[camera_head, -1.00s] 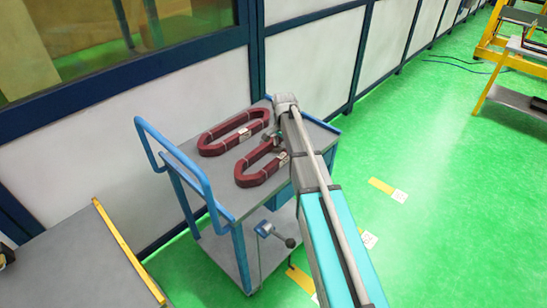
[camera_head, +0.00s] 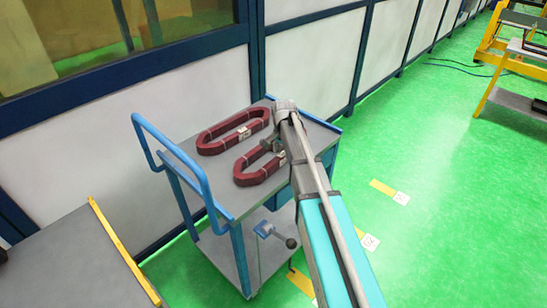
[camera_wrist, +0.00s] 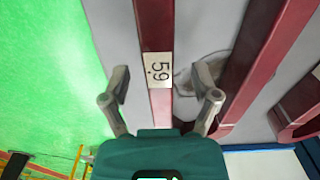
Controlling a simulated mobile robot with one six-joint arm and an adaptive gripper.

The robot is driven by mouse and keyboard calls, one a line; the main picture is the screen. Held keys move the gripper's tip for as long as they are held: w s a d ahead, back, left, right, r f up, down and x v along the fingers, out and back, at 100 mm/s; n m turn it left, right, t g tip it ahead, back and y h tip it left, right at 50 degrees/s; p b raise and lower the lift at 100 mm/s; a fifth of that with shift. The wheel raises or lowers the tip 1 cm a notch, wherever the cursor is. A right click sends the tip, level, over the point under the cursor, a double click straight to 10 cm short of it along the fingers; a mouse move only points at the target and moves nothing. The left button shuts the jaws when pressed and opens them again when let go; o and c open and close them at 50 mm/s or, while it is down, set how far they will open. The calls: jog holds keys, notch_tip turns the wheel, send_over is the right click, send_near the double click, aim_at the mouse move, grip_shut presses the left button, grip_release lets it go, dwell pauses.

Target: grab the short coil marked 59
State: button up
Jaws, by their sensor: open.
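The short coil (camera_head: 248,178) is a dark red loop lying flat on the trolley's top, the nearer of two coils in the head view; my arm hides its far right part. In the wrist view, a white tag reading 59 (camera_wrist: 158,70) is on one straight dark red side of the coil (camera_wrist: 155,25). My gripper (camera_wrist: 161,80) is open, with one finger on each side of that bar at the tag. No contact shows between the fingers and the bar. In the head view my gripper (camera_head: 272,144) is over the coil's right end.
A second, longer red coil (camera_head: 212,143) lies just behind on the same grey trolley top (camera_head: 222,190). In the wrist view, more dark red bars (camera_wrist: 262,60) lie to the right of the fingers. A blue handle (camera_head: 185,165) rises at the trolley's left end.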

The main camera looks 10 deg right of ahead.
jog(key=shift+f+b, duration=0.6)
jog(key=shift+f, duration=0.25)
grip_shut()
